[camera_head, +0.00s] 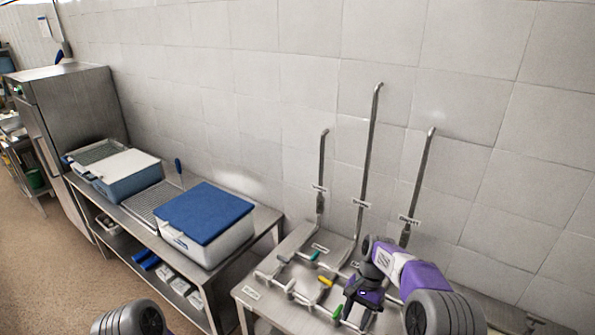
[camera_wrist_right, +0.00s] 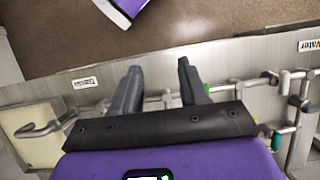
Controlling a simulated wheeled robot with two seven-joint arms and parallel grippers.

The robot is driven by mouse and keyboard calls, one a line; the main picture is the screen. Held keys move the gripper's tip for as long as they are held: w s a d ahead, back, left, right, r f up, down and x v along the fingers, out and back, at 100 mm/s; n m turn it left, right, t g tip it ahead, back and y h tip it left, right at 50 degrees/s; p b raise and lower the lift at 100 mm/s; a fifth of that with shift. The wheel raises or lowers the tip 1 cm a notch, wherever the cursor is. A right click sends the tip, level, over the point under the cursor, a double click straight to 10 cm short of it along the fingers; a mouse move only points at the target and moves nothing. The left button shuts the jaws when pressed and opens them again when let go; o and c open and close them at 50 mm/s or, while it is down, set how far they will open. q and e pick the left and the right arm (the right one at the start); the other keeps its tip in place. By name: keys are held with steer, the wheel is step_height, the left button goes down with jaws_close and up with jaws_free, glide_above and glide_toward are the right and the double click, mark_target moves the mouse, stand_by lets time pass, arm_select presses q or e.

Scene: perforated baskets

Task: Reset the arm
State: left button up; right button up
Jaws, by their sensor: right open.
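My right gripper (camera_head: 362,308) hangs above the tap fittings at the unit's front. In the right wrist view, its two dark fingers (camera_wrist_right: 158,85) are apart with nothing between them. The pipes and the unit's edge show beyond and below them. Part of my left arm (camera_head: 130,318), a grey round joint, shows at the bottom left. My left gripper is out of view.
The steel sink unit (camera_head: 252,292) carries valves with yellow and green handles and tall bent pipes (camera_head: 370,150) against the tiled wall. A steel table (camera_head: 135,222) at left holds a blue-lidded white box (camera_head: 205,213) and another blue-and-white box (camera_head: 128,175). Brown floor (camera_head: 50,270) is open at left.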

steer(key=s+a+f+n+t+y+b, duration=0.1)
steer(key=s+f+b, duration=0.4)
steer(key=f, duration=0.9)
steer(key=s+a+f+n+t+b, duration=0.15)
steer(key=s+f+b, duration=0.35)
steer(key=f, duration=1)
arm_select(q)
step_height(320, 180, down, 16)
steer(key=w+b, duration=0.1)
steer(key=b, duration=0.4)
arm_select(e)
steer(key=s+a+f+n+t, duration=0.1)
steer(key=s+f, duration=0.3)
steer(key=s, duration=0.2)
steer(key=s+a+f, duration=0.2)
steer(key=s+f, duration=0.2)
steer(key=s, duration=0.3)
steer(key=shift+s+a+n+t+y, duration=0.25)
steer(key=shift+a+n+t+y, duration=0.05)
steer(key=shift+n+t, duration=0.05)
arm_select(q)
steer(key=shift+a, duration=0.15)
arm_select(e)
steer(key=shift+w+a, duration=0.1)
steer(key=shift+a, duration=0.05)
